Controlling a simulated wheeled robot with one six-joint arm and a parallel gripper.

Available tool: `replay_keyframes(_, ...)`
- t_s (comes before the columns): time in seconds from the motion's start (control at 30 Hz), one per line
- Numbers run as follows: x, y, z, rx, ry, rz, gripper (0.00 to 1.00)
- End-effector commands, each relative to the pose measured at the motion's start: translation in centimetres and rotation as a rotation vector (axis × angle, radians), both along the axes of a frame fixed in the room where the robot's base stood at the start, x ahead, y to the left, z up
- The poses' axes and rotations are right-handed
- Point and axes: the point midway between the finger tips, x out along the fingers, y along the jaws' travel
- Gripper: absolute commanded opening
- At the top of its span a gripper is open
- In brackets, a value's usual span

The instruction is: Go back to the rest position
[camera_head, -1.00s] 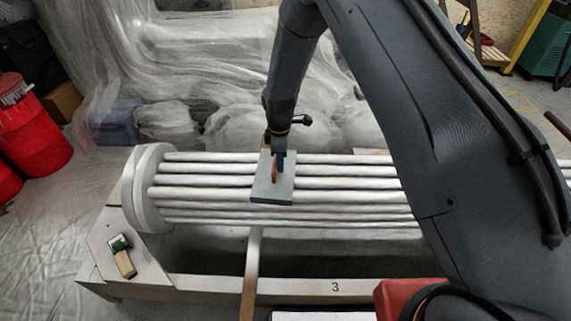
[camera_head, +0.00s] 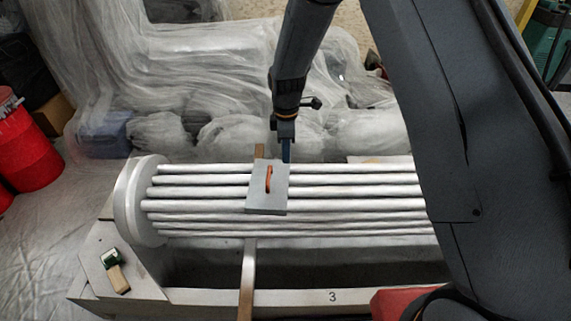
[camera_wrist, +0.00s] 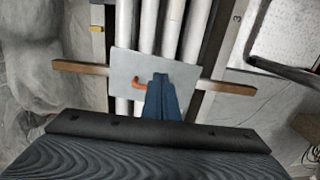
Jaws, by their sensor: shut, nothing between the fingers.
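My gripper (camera_head: 286,152) is above the far edge of a grey plate (camera_head: 262,200) in the head view. Its blue fingers are shut and empty. The plate lies across a bundle of pale tubes (camera_head: 350,191) and has an orange handle (camera_head: 268,179) standing on it, apart from the fingers. In the wrist view the shut fingers (camera_wrist: 160,80) overlap the plate (camera_wrist: 125,68) in the picture, with the orange handle (camera_wrist: 138,83) just to their left.
A wooden strip (camera_head: 248,270) passes under the plate across the tubes. A trough marked 3 (camera_head: 310,296) holds the bundle. A brush-like block (camera_head: 118,278) lies on its left end. Red drums (camera_head: 28,160) stand at left; plastic-sheeted objects (camera_head: 240,130) are behind.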

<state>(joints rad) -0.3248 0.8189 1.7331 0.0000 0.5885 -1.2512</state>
Motion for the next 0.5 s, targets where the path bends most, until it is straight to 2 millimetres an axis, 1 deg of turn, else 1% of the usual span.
replay_keyframes(0.1, 0.0, 0.0, 0.7, 0.0, 0.0, 0.0, 0.0)
replay_keyframes(0.23, -0.1, 0.0, 1.0, 0.0, 0.001, -0.001, 0.0)
replay_keyframes(0.33, -0.4, -0.6, 1.6, 0.0, 0.001, -0.029, 0.0)
replay_keyframes(0.43, -1.3, -2.0, 3.3, 0.001, -0.001, -0.115, 0.0)
replay_keyframes(0.5, -2.4, -3.5, 5.1, 0.001, -0.002, -0.21, 0.0)
